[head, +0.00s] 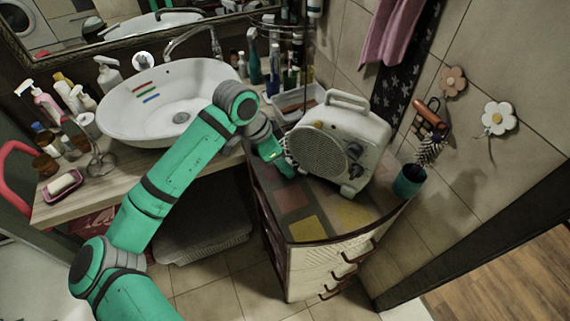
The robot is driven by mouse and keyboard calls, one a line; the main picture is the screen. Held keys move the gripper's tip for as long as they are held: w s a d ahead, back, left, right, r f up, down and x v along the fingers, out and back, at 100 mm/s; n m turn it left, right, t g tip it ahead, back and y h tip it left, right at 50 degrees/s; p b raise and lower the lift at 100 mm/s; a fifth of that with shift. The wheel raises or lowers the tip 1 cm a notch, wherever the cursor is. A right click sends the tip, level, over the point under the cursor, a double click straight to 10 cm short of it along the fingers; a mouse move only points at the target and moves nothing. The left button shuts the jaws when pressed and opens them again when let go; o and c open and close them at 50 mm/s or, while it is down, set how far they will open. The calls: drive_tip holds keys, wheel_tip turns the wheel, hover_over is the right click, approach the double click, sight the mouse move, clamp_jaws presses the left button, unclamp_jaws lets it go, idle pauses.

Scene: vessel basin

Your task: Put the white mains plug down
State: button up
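My gripper (288,169) is low over the patterned top of the cabinet, at the left side of the white fan heater (338,146). Its fingers are small in the picture and partly lost against the heater, so I cannot tell whether they are open or shut. I cannot make out the white mains plug; it may be hidden by the gripper or the heater. The heater stands upright on the cabinet top (305,228), its grille facing front left.
Bottles and a pink soap dish (64,186) crowd the counter. A teal cup (409,180) with a brush stands right of the heater. The cabinet top's front is clear.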

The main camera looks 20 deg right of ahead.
drive_tip(key=shift+a+f, duration=0.1)
drive_tip(key=shift+f, duration=0.05)
drive_tip(key=shift+s, duration=0.1)
drive_tip(key=shift+d, duration=0.2)
drive_tip(key=c, duration=0.9)
drive_tip(key=shift+s, duration=0.1)
drive_tip(key=c, duration=0.3)
drive_tip(key=shift+a, duration=0.1)
drive_tip(key=shift+c, duration=0.2)
